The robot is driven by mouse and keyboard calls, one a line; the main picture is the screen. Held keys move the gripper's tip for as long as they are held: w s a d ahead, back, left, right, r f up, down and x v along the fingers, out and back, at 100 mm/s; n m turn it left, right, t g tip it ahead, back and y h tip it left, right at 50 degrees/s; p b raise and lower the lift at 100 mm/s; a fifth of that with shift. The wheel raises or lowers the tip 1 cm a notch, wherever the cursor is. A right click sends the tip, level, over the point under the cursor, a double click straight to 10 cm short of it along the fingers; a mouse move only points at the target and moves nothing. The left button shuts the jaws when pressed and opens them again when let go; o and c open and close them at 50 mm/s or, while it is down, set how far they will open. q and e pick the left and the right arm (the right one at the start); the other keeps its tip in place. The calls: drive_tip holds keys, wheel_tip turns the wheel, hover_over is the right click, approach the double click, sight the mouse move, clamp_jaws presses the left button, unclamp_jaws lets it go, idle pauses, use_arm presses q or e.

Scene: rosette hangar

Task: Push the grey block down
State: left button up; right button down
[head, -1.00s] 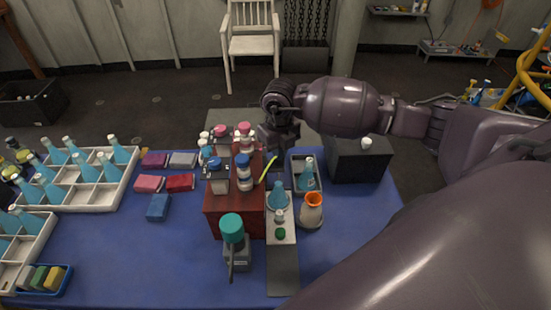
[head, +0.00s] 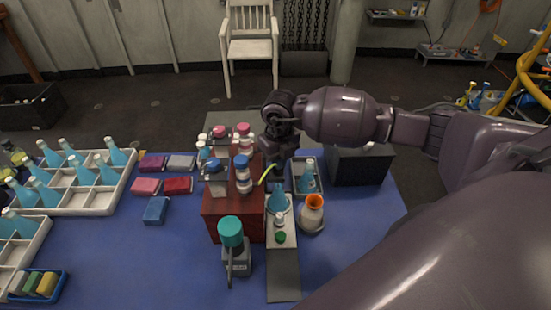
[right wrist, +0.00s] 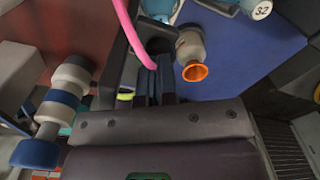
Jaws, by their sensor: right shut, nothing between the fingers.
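Several grey things show, and I cannot tell for sure which is the grey block. A flat light-grey block (head: 181,162) lies on the blue table among coloured blocks. A grey squarish body (head: 216,184) sits on the red box (head: 238,222); a grey block (right wrist: 20,78) shows at the left of the right wrist view. My right gripper (head: 277,176) hangs just right of the red box, partly hidden behind bottles and its own wrist. Its dark fingers (right wrist: 156,84) are together and empty in the right wrist view. My left gripper is not in view.
Bottles with blue and pink caps crowd the red box. A blue flask (head: 278,198), an orange-rimmed beaker (head: 312,214) and a tray with a bottle (head: 306,177) stand right of it. A dark box (head: 361,168) is farther right.

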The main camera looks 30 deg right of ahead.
drive_tip(key=shift+r+p, duration=2.15)
drive_tip(key=shift+r, duration=1.35)
